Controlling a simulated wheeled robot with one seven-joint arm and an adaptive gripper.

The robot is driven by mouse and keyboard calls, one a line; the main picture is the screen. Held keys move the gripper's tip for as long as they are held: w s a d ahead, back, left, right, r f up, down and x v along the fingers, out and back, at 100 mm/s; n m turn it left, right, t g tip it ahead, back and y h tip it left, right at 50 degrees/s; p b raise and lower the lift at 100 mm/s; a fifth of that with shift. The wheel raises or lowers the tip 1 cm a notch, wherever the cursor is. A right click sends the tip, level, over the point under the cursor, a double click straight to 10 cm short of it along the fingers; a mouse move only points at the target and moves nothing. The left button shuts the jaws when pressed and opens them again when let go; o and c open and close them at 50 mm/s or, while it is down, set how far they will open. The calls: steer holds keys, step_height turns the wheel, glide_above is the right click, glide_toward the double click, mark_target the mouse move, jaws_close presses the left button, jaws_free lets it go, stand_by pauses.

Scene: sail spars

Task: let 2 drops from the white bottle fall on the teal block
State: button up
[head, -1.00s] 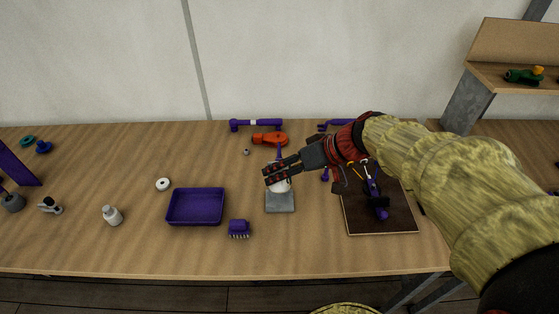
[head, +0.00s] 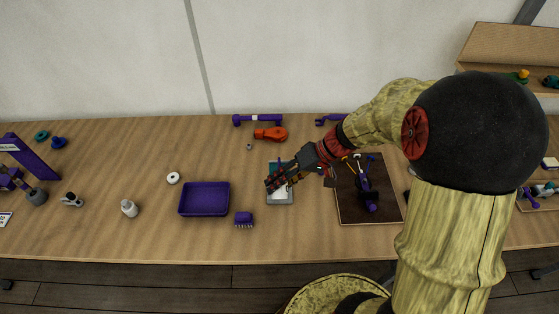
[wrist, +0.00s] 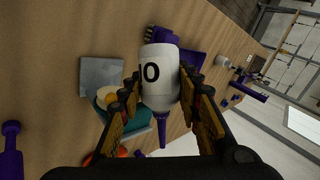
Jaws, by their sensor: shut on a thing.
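My gripper (head: 277,183) is shut on a white bottle (wrist: 159,78) with black figures on its side and a purple nozzle (wrist: 163,132). In the wrist view the nozzle points toward the bottom edge; I cannot tell its exact tilt. No drop shows. The teal block (wrist: 101,104) lies beside the bottle in the wrist view, with a cream and yellow round thing (wrist: 113,98) over it. In the head view the block (head: 274,166) shows behind my fingers, partly hidden. A grey plate (head: 280,201) lies just in front of it.
A purple tray (head: 204,199) and purple brush (head: 244,219) lie left of the plate. An orange tool (head: 270,134) lies behind. A dark board (head: 349,217) with purple parts is at right. Bare table lies in front.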

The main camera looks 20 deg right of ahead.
steer(key=shift+s+f+m+g+p, duration=0.15)
steer(key=shift+f+m+g+p, duration=0.25)
steer(key=shift+f+g+p, duration=0.5)
steer(key=r+g+y+p, duration=0.1)
steer(key=r+p, duration=0.1)
steer(key=p, duration=0.1)
steer(key=shift+s+a+m+p, duration=0.1)
steer(key=shift+m+p, duration=0.25)
steer(key=shift+m, duration=0.05)
steer(key=shift+g, duration=0.3)
steer(key=shift+f, duration=0.2)
steer(key=shift+s+r+p, duration=0.1)
steer(key=shift+r+p, duration=0.25)
steer(key=shift+p, duration=0.05)
steer(key=shift+w+r+m+g+y+p, duration=0.2)
steer(key=shift+r+m+g+y+p, duration=0.3)
steer(key=shift+p, duration=0.55)
steer(key=shift+r+m+g+y+p, duration=0.4)
steer(key=shift+r+g+p, duration=0.4)
steer(key=shift+g+p, duration=0.25)
steer(key=shift+w+f, duration=0.1)
